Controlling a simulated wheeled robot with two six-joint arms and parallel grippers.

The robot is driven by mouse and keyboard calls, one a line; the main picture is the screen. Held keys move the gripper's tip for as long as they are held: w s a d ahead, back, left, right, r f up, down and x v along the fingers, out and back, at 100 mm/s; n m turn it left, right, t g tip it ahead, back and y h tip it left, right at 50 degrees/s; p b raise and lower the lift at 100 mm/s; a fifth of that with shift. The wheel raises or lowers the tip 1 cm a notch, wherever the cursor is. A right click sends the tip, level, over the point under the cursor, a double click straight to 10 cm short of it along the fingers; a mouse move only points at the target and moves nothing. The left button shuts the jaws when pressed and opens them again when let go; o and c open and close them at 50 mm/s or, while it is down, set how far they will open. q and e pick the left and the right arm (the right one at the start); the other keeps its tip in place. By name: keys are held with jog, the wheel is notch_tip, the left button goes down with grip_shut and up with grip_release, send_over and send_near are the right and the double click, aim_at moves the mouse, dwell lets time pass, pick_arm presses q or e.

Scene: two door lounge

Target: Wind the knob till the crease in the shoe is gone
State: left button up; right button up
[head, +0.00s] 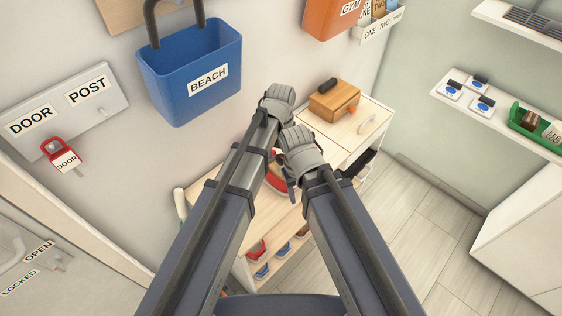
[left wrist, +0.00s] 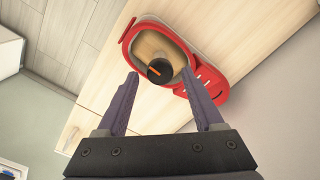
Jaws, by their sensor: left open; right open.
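The red shoe (left wrist: 208,88) lies on the light wood top of a bench. A pale wooden form fills its opening, and a round black knob (left wrist: 160,72) with an orange mark sits on that form. My left gripper (left wrist: 161,78) is open, its two fingers apart on either side of the knob, with no contact visible. In the head view a bit of the red shoe (head: 276,178) shows between my arms, which hide the rest. My right gripper (head: 358,166) is partly hidden behind its arm, to the right of the shoe, and holds nothing visible. I cannot make out a crease.
A wooden box (head: 334,101) stands on the bench's far end. Several shoes sit on the shelf below (head: 262,270). A blue BEACH bin (head: 190,72) and a DOOR/POST board (head: 64,113) hang on the wall. Floor to the right (head: 420,235) is clear.

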pick_arm(q)
jog(key=shift+f+b, duration=0.5)
jog(key=shift+f, duration=0.45)
jog(key=shift+c, duration=0.3)
grip_shut()
